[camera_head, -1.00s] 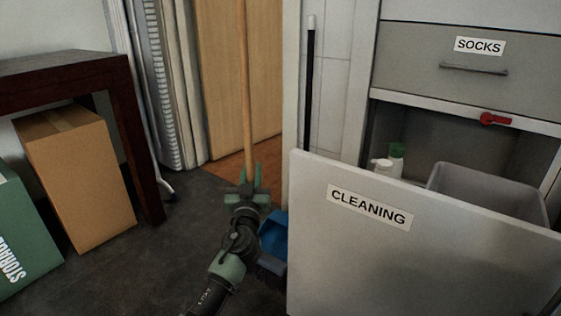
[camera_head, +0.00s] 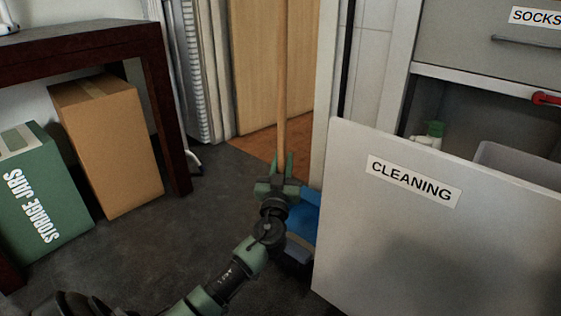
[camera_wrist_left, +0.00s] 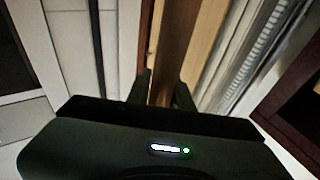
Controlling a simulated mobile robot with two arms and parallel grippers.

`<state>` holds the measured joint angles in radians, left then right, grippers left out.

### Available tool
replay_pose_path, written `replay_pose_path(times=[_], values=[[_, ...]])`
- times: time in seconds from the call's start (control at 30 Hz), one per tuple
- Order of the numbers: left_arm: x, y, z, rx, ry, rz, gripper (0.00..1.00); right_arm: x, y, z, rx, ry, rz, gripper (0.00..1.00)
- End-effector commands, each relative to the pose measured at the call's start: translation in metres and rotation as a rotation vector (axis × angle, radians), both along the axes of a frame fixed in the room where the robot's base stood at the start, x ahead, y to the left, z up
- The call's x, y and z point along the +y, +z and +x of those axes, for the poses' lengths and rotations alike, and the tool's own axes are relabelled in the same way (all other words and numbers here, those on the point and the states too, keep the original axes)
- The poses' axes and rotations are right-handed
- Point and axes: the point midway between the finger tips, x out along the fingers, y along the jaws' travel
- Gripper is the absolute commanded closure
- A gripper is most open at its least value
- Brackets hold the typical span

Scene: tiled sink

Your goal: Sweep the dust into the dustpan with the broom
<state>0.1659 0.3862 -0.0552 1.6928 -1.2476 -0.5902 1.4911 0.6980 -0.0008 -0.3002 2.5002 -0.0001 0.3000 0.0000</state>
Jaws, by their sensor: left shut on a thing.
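My left gripper (camera_head: 280,172) is shut around the broom's wooden handle (camera_head: 282,85), which stands nearly upright in the head view. In the left wrist view the handle (camera_wrist_left: 174,50) runs between the two fingers (camera_wrist_left: 160,90). A blue dustpan (camera_head: 309,214) shows on the floor just right of the gripper, partly hidden by it and by the white front panel. A dark, greyish piece shows below the blue part; I cannot tell whether it is the broom head. I make out no dust. My right gripper is not in view.
The open white panel labelled CLEANING (camera_head: 430,240) blocks the right side. A dark table (camera_head: 165,110), a cardboard box (camera_head: 110,150) and a green STORAGE JARS box (camera_head: 40,190) stand left. Dark floor (camera_head: 160,240) between is clear.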

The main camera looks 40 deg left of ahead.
Motion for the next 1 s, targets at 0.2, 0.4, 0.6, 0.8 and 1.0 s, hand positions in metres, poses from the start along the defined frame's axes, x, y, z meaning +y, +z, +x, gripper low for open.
replay_pose_path(times=[0.2,0.4,0.6,0.8,1.0], values=[[-0.001,0.004,0.022,-0.004,0.001,0.002,1.00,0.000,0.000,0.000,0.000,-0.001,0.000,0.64],[-0.003,0.004,0.041,-0.004,0.001,0.003,1.00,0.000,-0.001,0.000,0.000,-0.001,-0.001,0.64],[-0.004,0.003,0.060,-0.003,0.001,0.003,1.00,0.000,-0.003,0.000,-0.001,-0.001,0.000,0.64],[-0.006,0.001,0.079,-0.005,0.000,0.001,1.00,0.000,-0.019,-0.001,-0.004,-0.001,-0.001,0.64],[-0.007,0.002,0.097,-0.005,0.002,0.001,1.00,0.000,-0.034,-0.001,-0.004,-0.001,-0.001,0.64]])
